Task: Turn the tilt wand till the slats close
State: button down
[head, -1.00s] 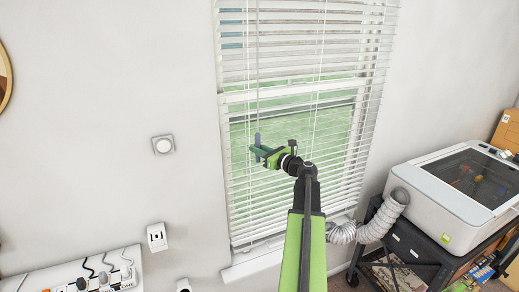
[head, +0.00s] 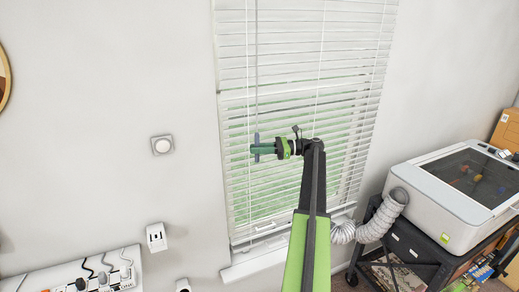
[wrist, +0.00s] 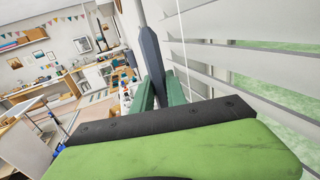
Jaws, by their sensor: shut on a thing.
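The tilt wand (head: 256,95) hangs in front of the left part of the window blind, a thin grey rod with a thicker blue-grey handle at its lower end. My gripper (head: 257,149) is shut on that handle, its green fingers on either side of it. The wrist view shows the handle (wrist: 151,58) upright between the fingertips (wrist: 155,95). The blind's slats (head: 300,70) are tilted mostly shut at the top; thin green gaps show between the lower ones. In the wrist view the slats (wrist: 240,70) stand close to the right of the wand.
A white machine (head: 455,185) with a dark lid stands on a black cart at right, with a ribbed hose (head: 378,222) running toward the window. A pull cord (head: 318,80) hangs before the slats.

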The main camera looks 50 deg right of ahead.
jog(key=shift+s+a+n+g+y, duration=0.1)
jog(key=shift+s+n+g+y, duration=0.05)
jog(key=shift+n+g+y, duration=0.45)
jog(key=c, duration=1.3)
grip_release()
jog(key=shift+s, duration=0.1)
jog(key=shift+c, duration=0.2)
